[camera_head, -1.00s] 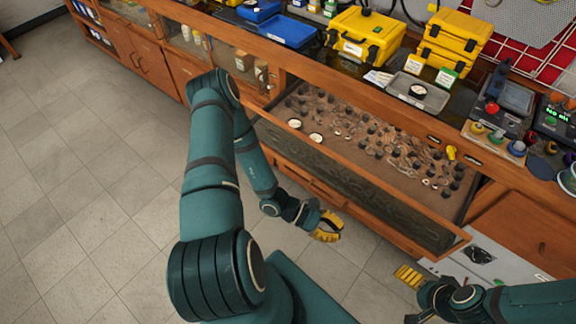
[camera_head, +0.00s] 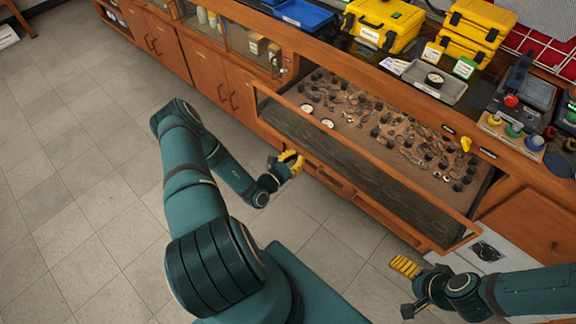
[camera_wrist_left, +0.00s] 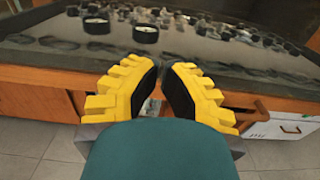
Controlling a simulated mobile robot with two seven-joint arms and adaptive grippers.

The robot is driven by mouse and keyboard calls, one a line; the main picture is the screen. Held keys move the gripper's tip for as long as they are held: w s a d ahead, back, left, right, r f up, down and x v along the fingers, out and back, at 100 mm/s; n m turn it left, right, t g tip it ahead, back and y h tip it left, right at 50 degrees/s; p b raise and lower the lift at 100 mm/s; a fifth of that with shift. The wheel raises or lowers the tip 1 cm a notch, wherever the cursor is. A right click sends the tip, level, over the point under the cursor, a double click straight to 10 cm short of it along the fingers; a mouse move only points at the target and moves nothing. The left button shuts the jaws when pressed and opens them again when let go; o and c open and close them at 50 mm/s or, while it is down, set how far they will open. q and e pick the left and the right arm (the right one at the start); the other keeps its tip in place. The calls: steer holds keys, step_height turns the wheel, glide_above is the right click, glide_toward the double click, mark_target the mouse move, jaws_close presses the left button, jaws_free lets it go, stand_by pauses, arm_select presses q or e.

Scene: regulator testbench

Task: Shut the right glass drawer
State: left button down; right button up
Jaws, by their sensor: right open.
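The right glass drawer (camera_head: 345,165) is pulled out from the wooden bench, with its glass front facing the floor area. Inside lie dark fittings and white-faced gauges. My left gripper (camera_head: 290,163) is in front of the drawer's left part, by the lower edge of the glass front. In the left wrist view, its yellow fingers (camera_wrist_left: 160,64) point at the glass front, tips close together with a narrow gap and nothing between them. Whether they touch the glass is unclear. My right gripper (camera_head: 405,288) is open and empty, below the drawer's right end.
Yellow cases (camera_head: 385,22), a grey tray (camera_head: 436,82) and a control unit (camera_head: 525,95) stand on the bench top. Wooden cupboards (camera_head: 215,85) run to the left. The tiled floor (camera_head: 70,150) at left is clear.

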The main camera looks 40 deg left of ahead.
mark_target(312, 143)
arm_select(q)
steer(key=w+b, duration=0.1)
steer(key=w, duration=0.5)
steer(key=shift+w, duration=0.35)
arm_select(e)
steer(key=shift+f, duration=0.6)
arm_select(q)
steer(key=shift+w, duration=0.1)
arm_select(e)
steer(key=shift+w+r, duration=0.1)
steer(key=shift+w, duration=0.05)
